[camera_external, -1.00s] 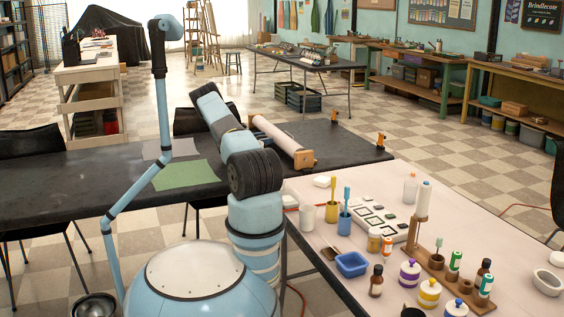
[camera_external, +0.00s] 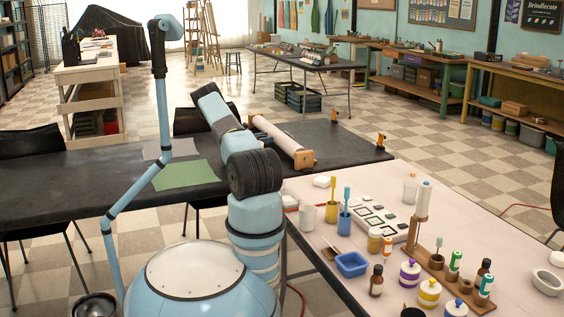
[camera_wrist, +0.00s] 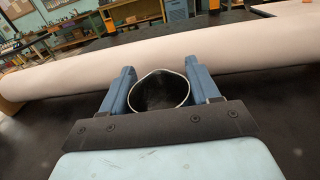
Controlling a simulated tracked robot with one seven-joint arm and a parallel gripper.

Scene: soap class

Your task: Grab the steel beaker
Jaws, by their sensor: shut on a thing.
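The steel beaker (camera_wrist: 160,93) shows in the wrist view as a round cup with a bright rim and a dark inside, seen from above at a slant. My gripper (camera_wrist: 160,82) has one blue finger on each side of it and is shut on it. The beaker's lower part is hidden behind my gripper's dark front plate.
A long pale paper roll (camera_external: 279,139) lies on the black table (camera_external: 90,190), just beyond the beaker. Green paper (camera_external: 187,175) lies left of my arm. The white table (camera_external: 330,275) at right holds paint bottles, cups and a blue tray (camera_external: 351,264).

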